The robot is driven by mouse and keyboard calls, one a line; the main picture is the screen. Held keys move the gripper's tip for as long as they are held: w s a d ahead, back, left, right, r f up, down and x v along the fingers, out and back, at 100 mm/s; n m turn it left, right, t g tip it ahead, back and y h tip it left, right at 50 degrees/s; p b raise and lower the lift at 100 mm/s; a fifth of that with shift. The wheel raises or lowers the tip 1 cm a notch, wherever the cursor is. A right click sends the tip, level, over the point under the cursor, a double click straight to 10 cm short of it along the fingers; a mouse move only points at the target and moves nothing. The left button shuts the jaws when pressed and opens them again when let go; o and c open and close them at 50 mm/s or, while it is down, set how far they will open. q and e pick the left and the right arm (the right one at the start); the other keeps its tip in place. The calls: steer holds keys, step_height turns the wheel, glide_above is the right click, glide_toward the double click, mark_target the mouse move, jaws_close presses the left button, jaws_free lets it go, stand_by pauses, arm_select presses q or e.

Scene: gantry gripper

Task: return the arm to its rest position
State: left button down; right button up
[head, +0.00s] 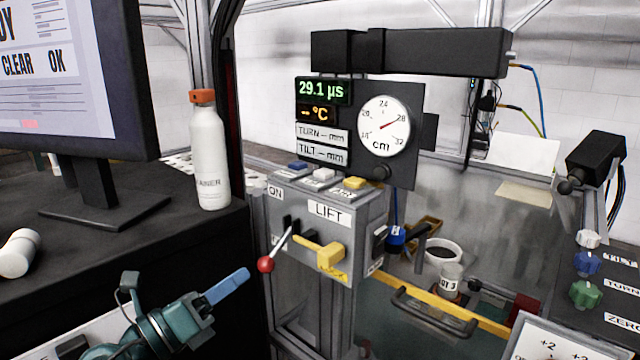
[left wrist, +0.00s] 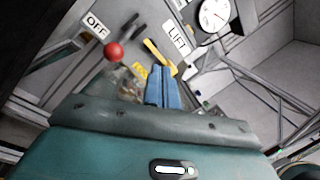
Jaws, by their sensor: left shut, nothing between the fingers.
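My left gripper (head: 228,286) is at the lower left of the head view, with a teal body and blue fingers. The fingers are shut together with nothing between them. They point up and right toward the grey control box (head: 338,232) and stop short of it. In the left wrist view the shut blue fingers (left wrist: 163,88) lie in front of the panel, below the LIFT label (left wrist: 177,38). The lever with a red ball (head: 265,264) is right of my left gripper, apart from it; the ball (left wrist: 114,50) also shows in the wrist view. My right gripper is not in view.
A white bottle (head: 208,150) with an orange cap stands on the black desk (head: 130,215) by a monitor (head: 85,80). A yellow lever (head: 325,253) sticks out of the box. A round dial (head: 384,126) stands above. Knobs (head: 586,264) are at the right.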

arm_select(q)
steer(key=s+f+n+g+y, duration=0.1)
steer(key=s+f+n+y, duration=0.2)
steer(key=s+f+n, duration=0.3)
steer(key=s+d+f+n+g+y+p, duration=0.1)
steer(key=s+f+n, duration=0.5)
steer(key=f+n, duration=0.7)
steer(key=s+f+n+g+y+p, duration=0.1)
steer(key=s+f+n+g+y, duration=0.1)
steer(key=s+f+n+y, duration=0.4)
step_height(320, 180, down, 4)
steer(key=s+n, duration=0.1)
steer(key=n, duration=0.7)
steer(key=shift+d+n+g, duration=0.3)
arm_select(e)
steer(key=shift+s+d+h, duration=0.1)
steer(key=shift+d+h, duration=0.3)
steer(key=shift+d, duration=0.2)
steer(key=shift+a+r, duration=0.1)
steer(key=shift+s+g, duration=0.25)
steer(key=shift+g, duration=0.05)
